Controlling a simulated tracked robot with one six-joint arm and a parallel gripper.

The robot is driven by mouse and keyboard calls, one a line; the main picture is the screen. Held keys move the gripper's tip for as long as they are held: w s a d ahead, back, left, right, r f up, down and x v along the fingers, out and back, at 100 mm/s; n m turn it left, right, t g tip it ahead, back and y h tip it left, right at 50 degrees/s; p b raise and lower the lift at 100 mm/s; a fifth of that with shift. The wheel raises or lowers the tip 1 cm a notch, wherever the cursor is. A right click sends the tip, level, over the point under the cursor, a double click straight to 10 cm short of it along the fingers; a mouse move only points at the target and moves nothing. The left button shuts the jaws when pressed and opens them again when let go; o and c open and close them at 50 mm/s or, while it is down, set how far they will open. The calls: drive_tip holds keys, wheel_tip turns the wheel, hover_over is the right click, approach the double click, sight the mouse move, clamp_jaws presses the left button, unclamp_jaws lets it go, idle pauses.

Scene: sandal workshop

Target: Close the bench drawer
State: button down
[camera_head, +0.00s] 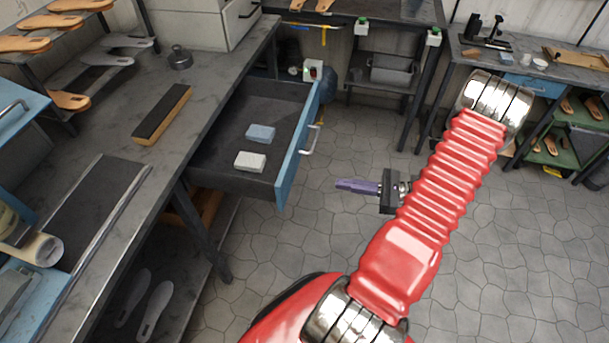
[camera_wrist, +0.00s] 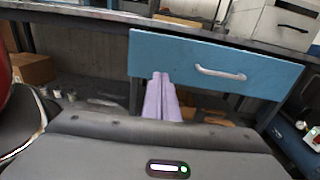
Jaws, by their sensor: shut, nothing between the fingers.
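The bench drawer (camera_head: 221,168) is pulled out from the workbench, with a blue front panel (camera_head: 298,143) and a silver bar handle (camera_head: 309,140). Inside it lie a blue block (camera_head: 260,133) and a white block (camera_head: 250,161). In the wrist view the blue front (camera_wrist: 172,55) faces me, with the handle (camera_wrist: 220,73) right of centre. My gripper (camera_head: 340,185) is shut and empty, to the right of the drawer front in the head view. Its purple fingers (camera_wrist: 161,98) overlap the lower left part of the front in the wrist view. I cannot tell contact there, but a gap shows in the head view.
The workbench (camera_head: 217,75) holds a dark-topped wooden block (camera_head: 162,114) and a small metal weight (camera_head: 180,58). A bench leg (camera_head: 205,235) stands below the drawer. Tiled floor (camera_head: 290,240) is clear between the drawer and my arm. A second bench (camera_head: 545,72) stands at the right.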

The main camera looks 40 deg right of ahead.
sight(291, 174)
drive_tip(key=shift+s+d+f+m+t, duration=0.25)
drive_tip(key=shift+d+f+m+t, duration=0.05)
drive_tip(key=shift+d+m, duration=0.1)
drive_tip(key=shift+a, duration=0.1)
drive_tip(key=x, duration=1.4)
drive_tip(key=shift+w+f, duration=0.1)
drive_tip(key=shift+f, duration=0.05)
